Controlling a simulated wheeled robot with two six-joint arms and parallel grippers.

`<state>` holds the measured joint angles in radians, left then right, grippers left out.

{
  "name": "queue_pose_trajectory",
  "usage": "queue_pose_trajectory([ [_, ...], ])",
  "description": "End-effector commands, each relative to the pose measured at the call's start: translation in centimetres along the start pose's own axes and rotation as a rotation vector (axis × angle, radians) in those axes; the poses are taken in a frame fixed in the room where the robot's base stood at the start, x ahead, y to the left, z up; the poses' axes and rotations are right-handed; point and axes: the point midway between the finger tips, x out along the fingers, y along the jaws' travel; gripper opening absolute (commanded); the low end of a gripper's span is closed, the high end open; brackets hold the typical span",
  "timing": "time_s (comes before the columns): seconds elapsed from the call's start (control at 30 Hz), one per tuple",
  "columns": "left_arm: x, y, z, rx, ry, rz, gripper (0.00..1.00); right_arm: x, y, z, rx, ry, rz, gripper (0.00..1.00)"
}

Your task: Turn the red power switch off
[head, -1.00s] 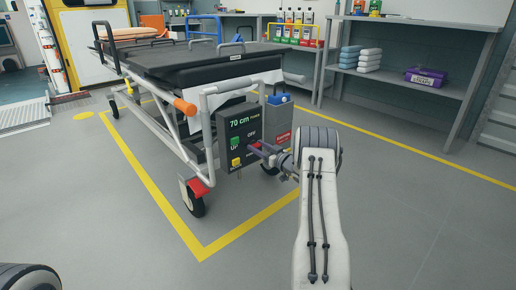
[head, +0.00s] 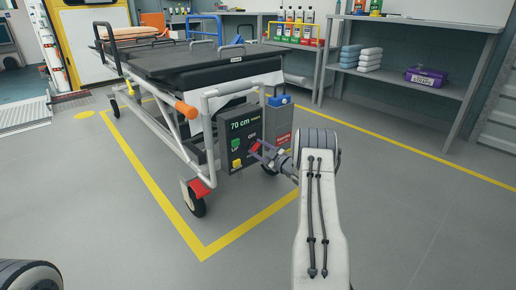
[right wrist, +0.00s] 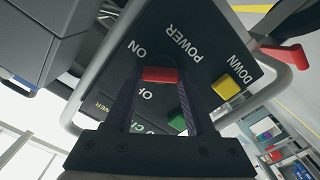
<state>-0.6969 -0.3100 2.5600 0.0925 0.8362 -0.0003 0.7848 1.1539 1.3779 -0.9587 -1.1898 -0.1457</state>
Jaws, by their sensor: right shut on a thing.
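The red power switch (head: 255,147) is on the dark control panel (head: 233,128) at the foot end of the stretcher. In the right wrist view the red switch (right wrist: 160,75) lies between the two fingers, beside the ON and OFF labels; its exact setting is hard to tell. My right gripper (head: 262,151) is at the panel and shut on the switch; its fingers (right wrist: 160,85) flank it on both sides. My left gripper is out of view.
A green button (head: 236,144) and a yellow button (head: 236,163) sit left of the switch. A grey box with a blue top (head: 279,117) stands close right of the panel. The stretcher (head: 180,62) is behind. Floor on the right is clear.

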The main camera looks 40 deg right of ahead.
Motion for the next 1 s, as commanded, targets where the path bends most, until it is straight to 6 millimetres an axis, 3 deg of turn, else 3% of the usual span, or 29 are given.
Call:
queue_pose_trajectory([
  [0.6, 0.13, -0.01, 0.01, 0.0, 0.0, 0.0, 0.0, -0.11, -0.41, 0.17, -0.579, -0.002, -0.002, 0.0],
  [1.0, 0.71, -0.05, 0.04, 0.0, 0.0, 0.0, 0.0, -0.12, -0.55, 0.24, -0.854, -0.003, -0.003, 0.0],
])
